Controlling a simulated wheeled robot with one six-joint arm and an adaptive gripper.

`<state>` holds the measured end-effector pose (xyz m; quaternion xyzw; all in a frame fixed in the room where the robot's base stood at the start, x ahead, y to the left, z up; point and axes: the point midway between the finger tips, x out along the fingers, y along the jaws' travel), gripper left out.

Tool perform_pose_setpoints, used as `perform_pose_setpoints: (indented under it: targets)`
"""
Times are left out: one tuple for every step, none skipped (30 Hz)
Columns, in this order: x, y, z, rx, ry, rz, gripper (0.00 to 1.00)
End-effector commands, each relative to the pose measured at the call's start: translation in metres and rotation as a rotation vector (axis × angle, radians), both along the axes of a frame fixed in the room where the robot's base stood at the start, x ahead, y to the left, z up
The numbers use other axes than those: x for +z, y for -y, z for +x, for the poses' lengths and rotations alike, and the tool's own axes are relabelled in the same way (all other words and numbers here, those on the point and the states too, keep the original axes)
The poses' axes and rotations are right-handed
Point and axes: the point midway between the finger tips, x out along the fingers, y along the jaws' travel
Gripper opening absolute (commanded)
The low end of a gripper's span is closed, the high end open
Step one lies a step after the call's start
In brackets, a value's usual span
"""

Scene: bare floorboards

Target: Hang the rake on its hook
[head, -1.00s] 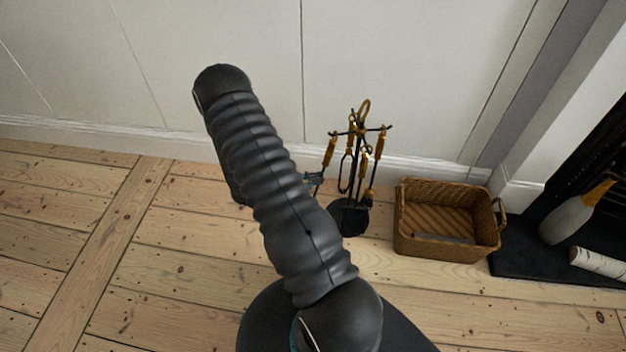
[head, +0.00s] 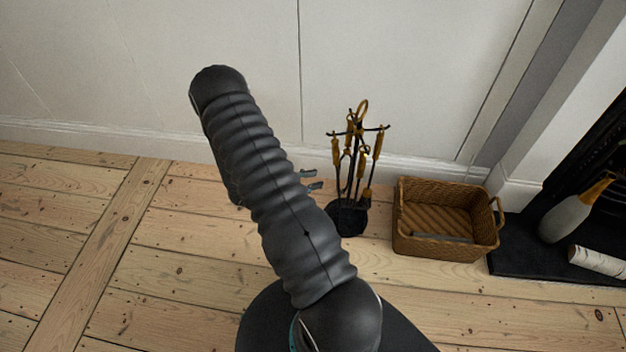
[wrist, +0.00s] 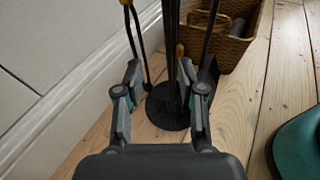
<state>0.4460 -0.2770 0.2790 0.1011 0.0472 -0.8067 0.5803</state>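The black fire-tool stand (head: 347,220) is upright near the wall, its brass loop on top. Several brass-handled tools hang from its arms. The leftmost tool (head: 335,152) hangs close to the pole; I cannot tell for sure which one is the rake, as the tool heads are small and overlap. My gripper (head: 311,180) is just left of the stand, low down, mostly hidden behind my arm. In the wrist view, the fingers of my gripper (wrist: 163,98) are apart with nothing held; the stand's round base (wrist: 168,110) shows beyond and between them.
A wicker basket (head: 400,235) stands on the floor right of the stand. Further right are a dark hearth (head: 510,265), a grey bottle-like object with a yellow top (head: 567,218) and a pale log (head: 598,261). The wall is close behind. The floorboards at left are clear.

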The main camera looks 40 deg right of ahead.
Motion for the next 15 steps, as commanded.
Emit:
perform_pose_setpoints:
  targets:
    - [0.001,-0.005,0.003,0.004,0.001,0.000,0.39]
    - [0.002,-0.008,0.004,0.005,0.001,-0.001,0.39]
    - [0.003,-0.013,0.005,0.004,0.001,0.000,0.39]
    - [0.004,-0.018,0.007,0.005,0.001,-0.001,0.39]
    - [0.005,-0.023,0.009,0.006,0.001,-0.001,0.39]
    - [0.007,-0.030,0.011,0.005,0.002,0.000,0.39]
    - [0.008,-0.036,0.013,0.007,0.003,0.000,0.39]
    - [0.010,-0.042,0.015,0.006,0.002,0.000,0.39]
    - [0.012,-0.049,0.017,0.006,0.002,0.000,0.39]
    - [0.013,-0.055,0.019,0.005,0.001,0.000,0.39]
    - [0.014,-0.060,0.021,0.005,0.002,-0.001,0.39]
    - [0.016,-0.068,0.023,0.005,0.002,-0.001,0.39]
    - [0.017,-0.073,0.025,0.004,0.003,-0.001,0.39]
    - [0.018,-0.077,0.026,0.004,0.003,-0.001,0.39]
    - [0.020,-0.084,0.028,0.004,0.003,0.000,0.39]
